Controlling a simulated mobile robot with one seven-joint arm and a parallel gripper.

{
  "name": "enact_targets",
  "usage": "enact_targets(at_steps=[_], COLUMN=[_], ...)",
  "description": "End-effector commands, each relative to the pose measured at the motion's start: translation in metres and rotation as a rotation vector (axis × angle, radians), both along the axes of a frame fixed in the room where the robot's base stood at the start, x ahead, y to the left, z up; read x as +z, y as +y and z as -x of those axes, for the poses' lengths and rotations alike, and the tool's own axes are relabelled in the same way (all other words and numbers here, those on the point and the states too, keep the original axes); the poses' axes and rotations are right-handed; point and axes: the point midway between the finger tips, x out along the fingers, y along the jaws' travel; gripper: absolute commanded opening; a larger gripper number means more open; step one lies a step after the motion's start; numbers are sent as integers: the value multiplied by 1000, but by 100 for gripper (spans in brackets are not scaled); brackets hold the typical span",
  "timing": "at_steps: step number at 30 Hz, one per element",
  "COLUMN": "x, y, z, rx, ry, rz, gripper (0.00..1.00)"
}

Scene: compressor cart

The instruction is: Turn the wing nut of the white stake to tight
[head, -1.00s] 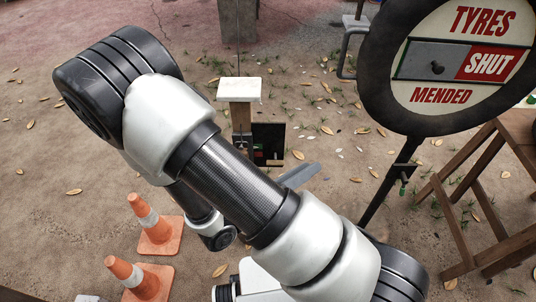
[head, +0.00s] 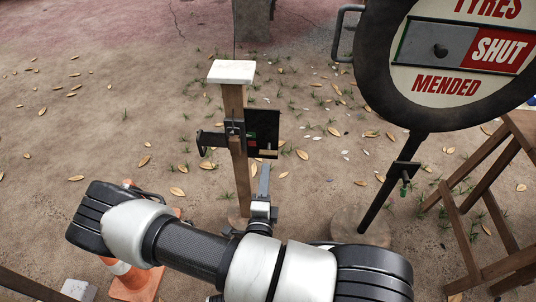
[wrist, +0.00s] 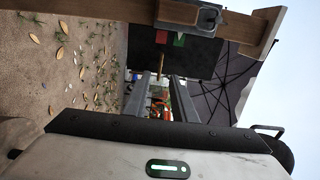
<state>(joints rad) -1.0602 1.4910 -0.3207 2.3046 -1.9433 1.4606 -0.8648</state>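The white stake is a brown wooden post (head: 238,165) with a white cap (head: 231,72), upright in the head view. A dark metal clamp (head: 234,128) sits on it below the cap; its wing nut is too small to tell. In the wrist view the post (wrist: 245,28) runs sideways across the top, with a grey metal fitting (wrist: 208,18) on it. My gripper (head: 264,180) is low in front of the post, beside its lower part and below the clamp. In the wrist view its two grey fingers (wrist: 160,82) are apart, with nothing held between them.
A black panel (head: 262,130) with red and green patches hangs beside the post. A tyre sign (head: 372,60) stands at right on a black pole with a green knob (head: 404,188). A wooden trestle (head: 465,220) is further right. An orange cone (head: 138,284) is partly behind my arm.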

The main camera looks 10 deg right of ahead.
Motion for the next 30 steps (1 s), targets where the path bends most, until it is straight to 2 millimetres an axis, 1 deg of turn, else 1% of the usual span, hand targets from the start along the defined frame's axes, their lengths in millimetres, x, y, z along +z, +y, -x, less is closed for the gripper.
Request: enact_targets(at_steps=[1,6,9,13,18,26,27,29,30], x=[-1,-1,-1,-1,0,0,0,0,0], y=[-5,-16,-22,-27,-30,-30,-30,-30,-30], z=[-12,-46,-64,-80,-91,-92,-92,-92,-92], rx=[-3,-4,-3,-3,-1,-1,-1,-1,-1], ry=[-4,-3,-3,-1,0,0,0,0,0], rz=[-1,-1,-2,-3,-1,0,0,-1,-1], gripper=[24,24,24,24,24,24,23,12,6])
